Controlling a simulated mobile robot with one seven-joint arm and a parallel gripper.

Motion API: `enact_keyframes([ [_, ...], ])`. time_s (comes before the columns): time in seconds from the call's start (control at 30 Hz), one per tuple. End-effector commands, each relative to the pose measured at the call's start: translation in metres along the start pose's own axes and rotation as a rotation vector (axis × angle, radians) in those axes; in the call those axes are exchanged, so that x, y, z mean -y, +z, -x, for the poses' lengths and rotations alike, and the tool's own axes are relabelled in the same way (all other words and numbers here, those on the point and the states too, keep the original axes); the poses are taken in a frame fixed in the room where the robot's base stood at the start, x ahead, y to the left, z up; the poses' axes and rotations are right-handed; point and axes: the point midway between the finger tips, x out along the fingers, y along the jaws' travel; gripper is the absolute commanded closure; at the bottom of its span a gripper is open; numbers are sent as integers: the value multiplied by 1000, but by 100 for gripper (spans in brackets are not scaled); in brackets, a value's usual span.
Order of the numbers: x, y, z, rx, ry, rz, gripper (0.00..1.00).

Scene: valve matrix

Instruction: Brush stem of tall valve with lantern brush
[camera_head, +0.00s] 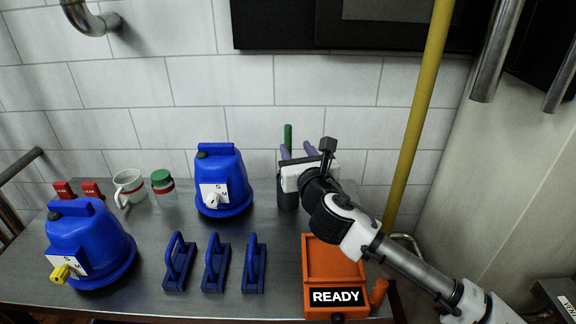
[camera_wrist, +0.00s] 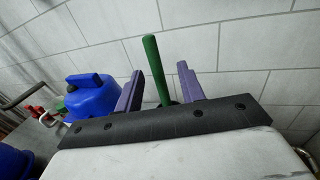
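A green rod-like handle (camera_head: 288,138) stands upright at the back of the table, above a dark holder (camera_head: 288,196); it may be the lantern brush, but its lower end is hidden. My gripper (camera_head: 297,150) is at this handle, and its purple fingers are apart. In the wrist view the green handle (camera_wrist: 154,68) rises between the open fingers, with a gap on both sides. Two blue domed housings with white plates stand on the table: one at the back (camera_head: 222,172) with a white knob, one at front left (camera_head: 90,238) with a yellow knob. I cannot tell which is the tall valve.
Several blue handled blocks (camera_head: 215,270) stand at the front middle. An orange box marked READY (camera_head: 335,262) is at front right. A mug (camera_head: 129,188), a green-lidded jar (camera_head: 162,182) and red tags (camera_head: 92,191) are at back left. A yellow pole (camera_head: 415,125) rises at right.

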Motion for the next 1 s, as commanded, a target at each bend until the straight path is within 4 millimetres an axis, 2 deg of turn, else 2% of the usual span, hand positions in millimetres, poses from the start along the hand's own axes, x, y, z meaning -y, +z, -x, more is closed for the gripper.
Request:
enact_keyframes([
  [0.17,-3,4,-13,0,2,-2,61],
  [0.43,-7,4,-49,0,0,-1,61],
  [0.73,-7,2,-54,0,0,0,61],
  [1.0,-7,2,-54,0,0,1,95],
])
